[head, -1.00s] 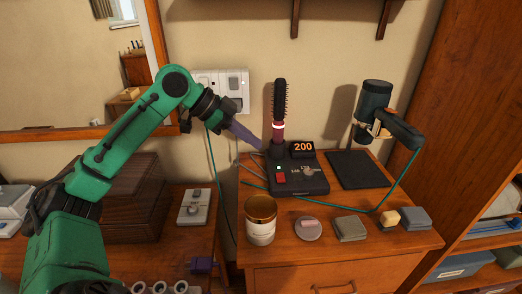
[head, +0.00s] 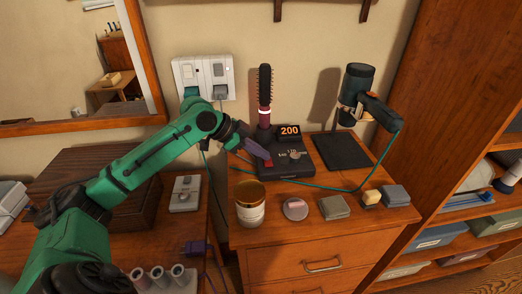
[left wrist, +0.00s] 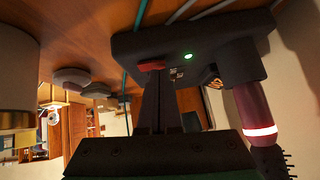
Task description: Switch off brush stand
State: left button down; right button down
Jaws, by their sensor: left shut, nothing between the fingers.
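The brush stand (head: 298,170) is a dark base on the wooden drawer unit, with a round brush (head: 265,88) upright in it. Its display (head: 289,131) glows orange with "200". In the left wrist view the base (left wrist: 230,45) shows a lit green light (left wrist: 188,56) and a red switch (left wrist: 152,65). My left gripper (head: 264,158) is shut and empty, pointing down at the front left of the base. In the left wrist view its fingertips (left wrist: 158,82) are right at the red switch, partly covering it. I cannot tell whether they touch. My right gripper is not in view.
A gold-lidded jar (head: 250,207), a round tin (head: 295,209) and several small blocks stand along the front edge. A hair dryer on a stand (head: 357,92) is at the right, its teal cord crossing the top. A wall socket (head: 203,77) is behind.

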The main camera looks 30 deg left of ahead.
pick_arm(q)
jog(key=p, duration=0.3)
jog(key=shift+a+r, duration=0.1)
jog(key=shift+r, duration=0.3)
jog(key=shift+w+a+f+n+g+h+b, duration=0.15)
jog(key=shift+f+n+g+h+b, duration=0.15)
jog(key=shift+f, duration=0.35)
jog(key=shift+s+d+r, duration=0.15)
jog(key=shift+s+d, duration=0.4)
jog(key=shift+s, duration=0.2)
